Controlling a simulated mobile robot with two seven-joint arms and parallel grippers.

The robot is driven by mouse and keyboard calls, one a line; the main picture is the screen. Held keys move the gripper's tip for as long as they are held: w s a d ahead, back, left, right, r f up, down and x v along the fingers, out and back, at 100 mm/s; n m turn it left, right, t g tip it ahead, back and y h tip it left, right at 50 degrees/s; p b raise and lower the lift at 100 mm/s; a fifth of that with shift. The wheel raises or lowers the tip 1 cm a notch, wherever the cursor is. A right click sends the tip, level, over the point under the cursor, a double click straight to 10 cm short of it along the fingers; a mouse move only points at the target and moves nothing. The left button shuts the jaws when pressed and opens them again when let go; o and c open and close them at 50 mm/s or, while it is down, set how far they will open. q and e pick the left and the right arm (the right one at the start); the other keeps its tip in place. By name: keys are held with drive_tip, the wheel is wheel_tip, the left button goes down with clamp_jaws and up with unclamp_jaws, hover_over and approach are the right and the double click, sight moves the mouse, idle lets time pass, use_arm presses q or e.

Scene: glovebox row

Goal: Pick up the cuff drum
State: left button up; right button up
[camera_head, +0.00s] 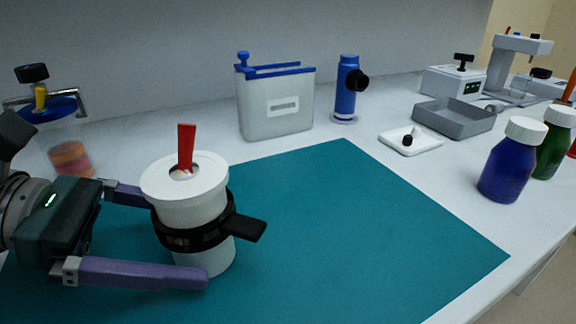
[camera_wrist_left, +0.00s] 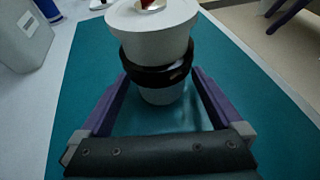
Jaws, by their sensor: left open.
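The cuff drum (camera_head: 191,205) is a white cylinder with a lid, standing upright on the teal mat (camera_head: 350,220). A black cuff (camera_head: 205,235) with a side tab wraps its body, and a red strip (camera_head: 186,147) stands up from the lid's hole. My left gripper (camera_head: 165,235) is open, with one purple finger in front of the drum and one behind. In the left wrist view the drum (camera_wrist_left: 152,45) is between the open fingers near their tips; whether they touch it I cannot tell. A purple bar, possibly part of my right gripper (camera_wrist_left: 290,15), shows at that view's upper right corner.
A grey tank (camera_head: 275,115) with blue rim stands behind the mat, beside a blue scope (camera_head: 346,90). A white dish (camera_head: 410,141), grey tray (camera_head: 455,118) and blue and green bottles (camera_head: 508,170) are farther right. The mat right of the drum is clear.

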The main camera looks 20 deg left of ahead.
sight(177, 163)
use_arm(q)
drive_tip(key=shift+x, duration=0.95)
drive_tip(key=c, duration=1.4)
drive_tip(key=shift+r, duration=0.15)
drive_tip(key=shift+r+p, duration=3.1)
drive_tip(key=shift+r, duration=5.1)
drive_tip(key=shift+f+b, duration=6.2)
drive_tip(key=shift+f, duration=1)
